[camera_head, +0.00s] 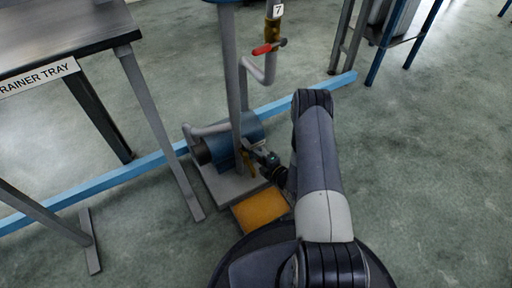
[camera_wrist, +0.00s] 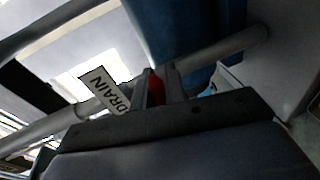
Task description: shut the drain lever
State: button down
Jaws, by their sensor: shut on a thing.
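The red drain lever (camera_wrist: 155,88) shows in the wrist view, between the dark fingers of my gripper (camera_wrist: 158,92), which is shut on it. Only a small strip of red shows; the fingers hide the rest. A white tag reading DRAIN (camera_wrist: 101,89) hangs just left of the fingers, by a grey pipe. In the head view my gripper (camera_head: 257,154) is low beside the brass fitting (camera_head: 246,161) at the foot of the upright pipe. The drain lever cannot be made out there, and its exact angle cannot be told.
Another red-handled valve (camera_head: 265,49) with a tag 7 is higher on the pipework. A blue cylinder (camera_head: 250,131) sits on a grey base behind my gripper. An orange-yellow tray (camera_head: 259,210) lies on the floor below. A table (camera_head: 60,48) stands left; open floor lies right.

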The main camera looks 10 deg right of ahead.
jog(key=shift+r+n, duration=0.1)
jog(key=shift+n, duration=0.2)
jog(key=c, duration=1.5)
grip_release()
jog(key=shift+o, duration=0.2)
jog(key=shift+d+r, duration=0.1)
jog(key=p+v, duration=0.3)
jog(key=v, duration=0.7)
jog(key=shift+s, duration=0.4)
jog(key=b+x, duration=0.3)
jog(key=x, duration=0.7)
jog(key=shift+w+m, duration=0.4)
